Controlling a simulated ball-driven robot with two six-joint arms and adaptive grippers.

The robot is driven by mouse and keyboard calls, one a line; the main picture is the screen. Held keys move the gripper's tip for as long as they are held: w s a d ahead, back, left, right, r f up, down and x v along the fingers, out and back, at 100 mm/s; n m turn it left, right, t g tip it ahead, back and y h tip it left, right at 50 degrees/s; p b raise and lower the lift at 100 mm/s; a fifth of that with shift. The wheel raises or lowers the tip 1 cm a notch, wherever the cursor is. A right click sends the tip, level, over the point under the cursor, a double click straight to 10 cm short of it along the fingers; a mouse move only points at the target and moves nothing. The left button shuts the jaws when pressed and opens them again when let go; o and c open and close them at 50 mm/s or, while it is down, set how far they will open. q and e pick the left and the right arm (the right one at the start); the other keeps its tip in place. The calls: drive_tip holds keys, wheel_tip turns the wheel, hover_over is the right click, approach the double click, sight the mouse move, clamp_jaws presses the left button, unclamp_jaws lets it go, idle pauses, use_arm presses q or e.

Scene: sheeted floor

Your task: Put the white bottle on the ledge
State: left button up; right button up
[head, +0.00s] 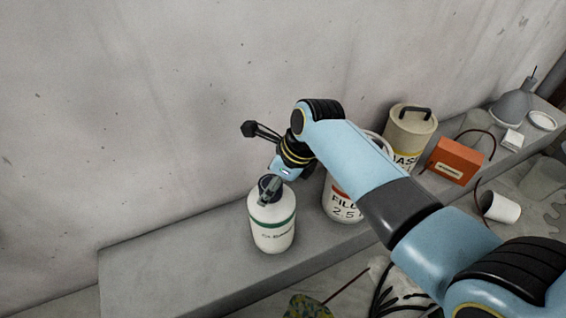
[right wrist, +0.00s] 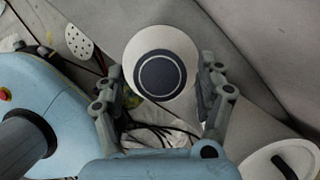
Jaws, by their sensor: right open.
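The white bottle (head: 272,228) has a dark cap and a green band. It stands upright on the grey ledge (head: 160,270), left of the other containers. In the right wrist view the bottle (right wrist: 188,45) is seen from above, its round dark cap facing the camera. My right gripper (head: 269,190) is at the bottle's top, pointing down. Its fingers (right wrist: 163,75) are apart, one on each side of the bottle; I cannot tell whether either touches it. My left gripper is not in view.
On the ledge to the right are a white filler tub (head: 343,205) partly behind my arm, a beige canister (head: 410,135), an orange box (head: 455,160) and a grey lamp (head: 512,105). A white cup (head: 500,207) lies below. The ledge's left end is clear.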

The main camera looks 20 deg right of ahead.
drive_tip(key=p+v, duration=0.1)
drive_tip(key=v, duration=0.1)
drive_tip(key=shift+r, duration=0.4)
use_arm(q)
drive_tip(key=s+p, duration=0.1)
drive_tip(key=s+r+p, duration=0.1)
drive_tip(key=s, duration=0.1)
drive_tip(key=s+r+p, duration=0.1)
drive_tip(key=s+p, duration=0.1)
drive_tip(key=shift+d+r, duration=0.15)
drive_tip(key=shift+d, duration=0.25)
use_arm(e)
drive_tip(key=v, duration=0.8)
drive_tip(key=shift+s+d+r, duration=0.1)
drive_tip(key=shift+d, duration=0.05)
